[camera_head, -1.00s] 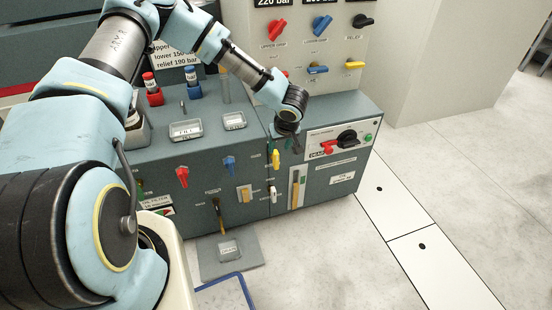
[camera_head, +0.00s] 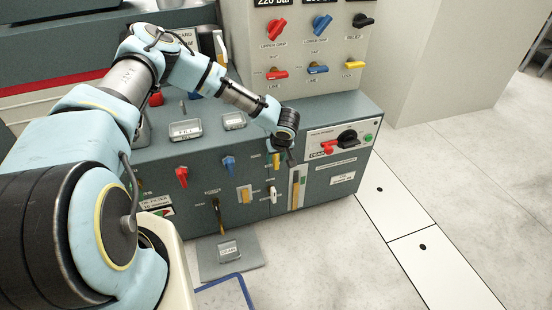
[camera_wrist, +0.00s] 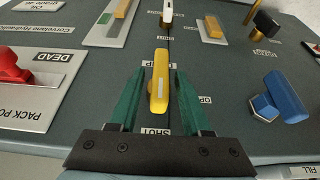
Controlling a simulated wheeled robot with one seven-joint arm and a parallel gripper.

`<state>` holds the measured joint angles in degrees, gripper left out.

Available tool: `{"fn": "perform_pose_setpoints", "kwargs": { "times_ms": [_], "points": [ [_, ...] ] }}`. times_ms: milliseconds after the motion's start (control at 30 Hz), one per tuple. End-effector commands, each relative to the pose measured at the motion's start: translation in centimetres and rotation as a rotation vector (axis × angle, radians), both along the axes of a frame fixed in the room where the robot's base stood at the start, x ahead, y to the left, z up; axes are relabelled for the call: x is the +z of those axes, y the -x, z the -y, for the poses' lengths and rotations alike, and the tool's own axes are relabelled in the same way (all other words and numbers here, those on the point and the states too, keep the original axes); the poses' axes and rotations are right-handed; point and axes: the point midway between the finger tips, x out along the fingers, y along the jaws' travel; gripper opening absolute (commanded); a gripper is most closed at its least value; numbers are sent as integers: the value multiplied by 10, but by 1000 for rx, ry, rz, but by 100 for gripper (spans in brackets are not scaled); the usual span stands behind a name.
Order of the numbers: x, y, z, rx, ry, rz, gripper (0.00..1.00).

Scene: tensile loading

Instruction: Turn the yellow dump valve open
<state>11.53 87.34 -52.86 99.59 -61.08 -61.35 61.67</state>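The yellow dump valve handle (camera_head: 276,160) is on the front face of the grey-green cabinet. In the wrist view the yellow handle (camera_wrist: 158,82) stands lengthwise between my fingers, with its near end toward the SHUT label. An OPEN label, partly hidden, is to the right. My gripper (camera_wrist: 170,72) has two green fingers, one on each side of the handle, apart from each other. A gap shows at the right finger; contact at the left finger cannot be told. In the head view my gripper (camera_head: 291,160) is just right of the handle.
A red knob (camera_wrist: 12,68) is at the left of the wrist view, and a blue valve handle (camera_wrist: 278,97) at the right. A white-handled valve (camera_head: 272,192) is below the yellow one.

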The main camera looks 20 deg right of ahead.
Motion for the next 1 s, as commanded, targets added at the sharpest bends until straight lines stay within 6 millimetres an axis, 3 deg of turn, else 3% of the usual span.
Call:
{"fn": "perform_pose_setpoints", "kwargs": {
  "times_ms": [67,400,1000],
  "points": [
    [0,0,0,0,0,0,38],
    [0,0,0,0,0,0,0],
    [1,0,-1,-1,37,-4,0]
  ]
}}
